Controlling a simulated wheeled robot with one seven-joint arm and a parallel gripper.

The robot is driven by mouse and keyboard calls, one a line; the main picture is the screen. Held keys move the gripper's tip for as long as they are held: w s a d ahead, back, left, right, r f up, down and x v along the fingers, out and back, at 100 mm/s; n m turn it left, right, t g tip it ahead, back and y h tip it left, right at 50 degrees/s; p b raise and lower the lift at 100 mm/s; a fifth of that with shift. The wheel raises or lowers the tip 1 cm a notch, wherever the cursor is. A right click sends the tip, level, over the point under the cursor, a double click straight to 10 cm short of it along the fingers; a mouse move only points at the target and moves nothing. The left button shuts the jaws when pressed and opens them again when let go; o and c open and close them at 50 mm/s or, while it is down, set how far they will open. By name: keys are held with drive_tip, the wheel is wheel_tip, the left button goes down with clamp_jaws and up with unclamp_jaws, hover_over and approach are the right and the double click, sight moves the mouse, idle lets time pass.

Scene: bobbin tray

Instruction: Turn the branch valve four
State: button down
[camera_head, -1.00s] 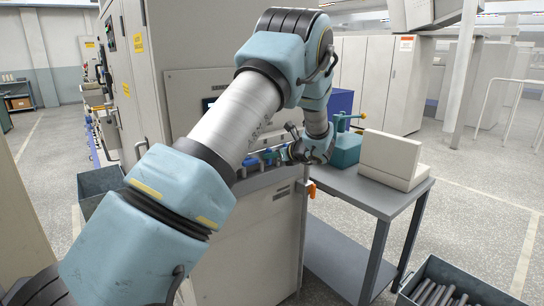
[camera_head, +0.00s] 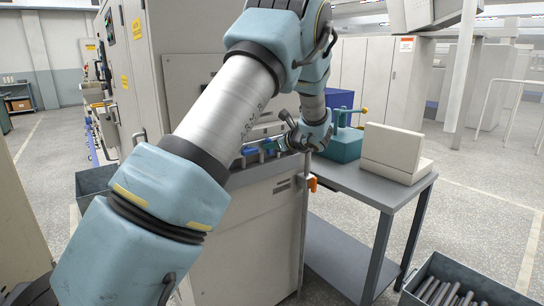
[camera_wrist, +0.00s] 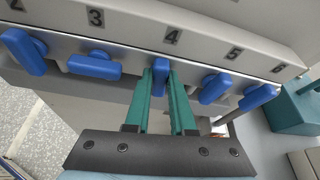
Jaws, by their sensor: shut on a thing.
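Branch valve four is a blue handle (camera_wrist: 160,72) under the number 4 in the wrist view. It points down toward my gripper. My gripper (camera_wrist: 161,84) has two green fingers, shut on this handle, one on each side. Valve three (camera_wrist: 94,66) lies nearly sideways. Valve two (camera_wrist: 22,50), valve five (camera_wrist: 215,88) and valve six (camera_wrist: 258,97) are blue handles standing at slants.
Valve five's handle stands close to my right finger. A grey table (camera_head: 385,190) right of the cabinet carries a teal device (camera_head: 345,145) and a beige box (camera_head: 393,152). A bin of dark rods (camera_head: 450,285) stands on the floor at lower right.

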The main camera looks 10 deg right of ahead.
drive_tip(key=n+t+h+b, duration=0.1)
drive_tip(key=n+b, duration=0.2)
drive_tip(key=b, duration=1.1)
drive_tip(key=f+n+t+h+b, duration=0.1)
drive_tip(key=n+t+b, duration=0.1)
drive_tip(key=b, duration=1.2)
drive_tip(key=f+n+t+h+b, duration=0.1)
drive_tip(key=n+b, duration=0.4)
drive_tip(key=b, duration=0.9)
drive_tip(key=shift+s+a+t+h+b, duration=0.2)
drive_tip(key=shift+a+t+h+b, duration=0.1)
drive_tip(key=shift+a+h+b, duration=0.1)
drive_tip(key=n+b, duration=0.1)
drive_tip(key=b, duration=0.2)
drive_tip(key=shift+n+t+b, duration=0.3)
drive_tip(key=shift+b, duration=0.35)
drive_tip(key=shift+r+n+b, duration=0.25)
drive_tip(key=shift+n+b, duration=0.15)
drive_tip(key=shift+b, duration=0.3)
drive_tip(key=c, duration=0.8)
unclamp_jaws()
drive_tip(key=shift+r, duration=0.1)
drive_tip(key=shift+o, duration=0.2)
